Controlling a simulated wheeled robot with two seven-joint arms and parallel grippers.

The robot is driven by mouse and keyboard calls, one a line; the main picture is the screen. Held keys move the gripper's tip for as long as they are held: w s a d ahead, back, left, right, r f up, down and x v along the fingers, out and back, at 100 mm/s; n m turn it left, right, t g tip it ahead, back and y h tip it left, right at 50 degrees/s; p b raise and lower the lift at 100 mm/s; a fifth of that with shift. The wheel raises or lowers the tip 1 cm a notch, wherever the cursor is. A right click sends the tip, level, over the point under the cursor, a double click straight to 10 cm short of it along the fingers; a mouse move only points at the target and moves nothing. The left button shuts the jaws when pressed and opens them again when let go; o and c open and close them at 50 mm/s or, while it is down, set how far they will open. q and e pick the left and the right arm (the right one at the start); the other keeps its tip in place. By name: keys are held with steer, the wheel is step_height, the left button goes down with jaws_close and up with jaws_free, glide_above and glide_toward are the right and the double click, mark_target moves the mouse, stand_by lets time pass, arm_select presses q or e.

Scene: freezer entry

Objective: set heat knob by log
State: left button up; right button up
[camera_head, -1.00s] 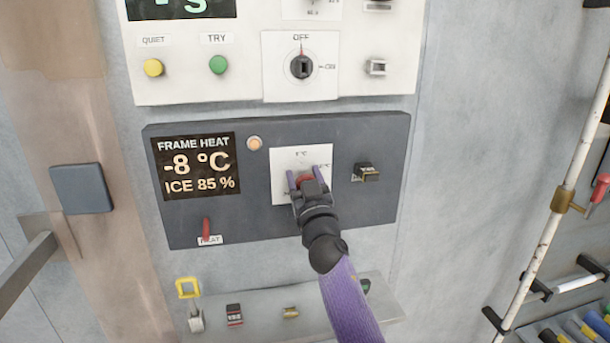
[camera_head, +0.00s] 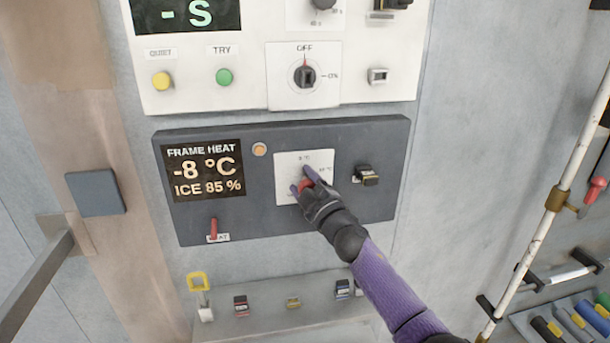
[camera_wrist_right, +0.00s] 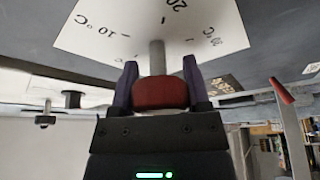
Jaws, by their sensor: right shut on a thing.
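The heat knob (camera_head: 305,185) is red and sits on a white dial plate (camera_head: 287,166) on the dark frame heat panel (camera_head: 265,222). My right gripper (camera_head: 307,182) is shut on the knob, with a purple finger on each side of it. In the right wrist view the red knob (camera_wrist_right: 160,93) is between the two fingers, its grey shaft running to the dial plate (camera_wrist_right: 215,28), which carries temperature marks. The display (camera_head: 204,172) reads FRAME HEAT, -8 °C, ICE 85 %. My left gripper is not in view. No log shows clearly.
A red lever (camera_head: 213,229) is at the panel's lower left and a dark switch (camera_head: 367,175) at its right. The white panel above holds a black OFF knob (camera_head: 304,76). A shelf (camera_head: 265,324) with small items is below. A white pole (camera_head: 540,215) stands at right.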

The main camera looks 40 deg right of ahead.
steer(key=shift+n+p, duration=0.35)
steer(key=shift+n, duration=0.35)
steer(key=shift+y, duration=0.4)
steer(key=o, duration=1.3)
steer(key=shift+n, duration=0.3)
steer(key=v, duration=1)
steer(key=shift+r, duration=0.1)
